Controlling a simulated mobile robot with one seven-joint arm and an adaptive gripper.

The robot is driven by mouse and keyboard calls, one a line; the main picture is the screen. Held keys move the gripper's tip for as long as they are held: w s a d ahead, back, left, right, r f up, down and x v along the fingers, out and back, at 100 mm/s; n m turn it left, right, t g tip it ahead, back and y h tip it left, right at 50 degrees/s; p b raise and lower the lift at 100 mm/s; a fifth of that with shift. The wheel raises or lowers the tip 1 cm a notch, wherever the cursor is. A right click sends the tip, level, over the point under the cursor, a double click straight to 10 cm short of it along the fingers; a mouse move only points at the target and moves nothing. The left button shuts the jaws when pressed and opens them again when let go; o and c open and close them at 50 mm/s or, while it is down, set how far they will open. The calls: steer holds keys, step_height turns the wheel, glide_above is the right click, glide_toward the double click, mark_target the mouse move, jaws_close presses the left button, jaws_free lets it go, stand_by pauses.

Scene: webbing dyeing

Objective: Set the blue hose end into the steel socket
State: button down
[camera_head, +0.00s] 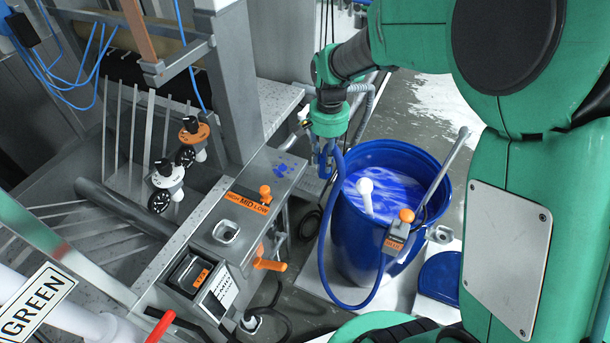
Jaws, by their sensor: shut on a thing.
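My green arm's gripper (325,168) hangs left of the blue drum, shut on the blue hose (322,255). The hose end itself is hidden by the fingers. From the gripper the hose loops down in front of the drum and back up toward an orange-tipped fitting on its rim. A steel socket (227,232), a squarish collar with an opening, sits on top of the grey steel box (255,195) at centre left. The gripper is above and to the right of this socket, well apart from it.
The blue drum (350,230) holds blue-and-white liquid and a white pipe (365,193). An orange-knobbed lever (265,195) and orange handle (268,264) stick out from the box. Dials (168,178) stand behind it. Black cables lie on the floor.

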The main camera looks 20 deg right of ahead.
steer(key=d+r+m+b, duration=0.1)
steer(key=d+r+m, duration=0.1)
steer(key=d, duration=1.2)
steer(key=d+r+m+b, duration=0.1)
steer(key=d+m, duration=0.1)
steer(key=d, duration=1.2)
steer(key=s+d+m+b, duration=0.15)
steer(key=s+d, duration=0.25)
steer(key=d, duration=0.4)
steer(key=s+d+f+m+b, duration=0.15)
steer(key=s+d, duration=0.25)
steer(key=d, duration=0.4)
steer(key=s+d+m, duration=0.2)
steer(key=s+d, duration=0.2)
steer(key=d, duration=0.3)
steer(key=s+a+f+b, duration=0.1)
steer(key=s+a+f, duration=0.1)
steer(key=f, duration=0.7)
steer(key=s+a+f+m+b, duration=0.1)
steer(key=s+a+f+b, duration=0.1)
steer(key=f, duration=0.7)
steer(key=s+a+f+m+b, duration=0.1)
steer(key=s+f, duration=0.3)
steer(key=f, duration=0.5)
steer(key=shift+s+a+f+b, duration=0.2)
steer(key=shift+s+a+b, duration=0.1)
steer(key=shift+a+b, duration=0.35)
steer(key=shift+f, duration=0.3)
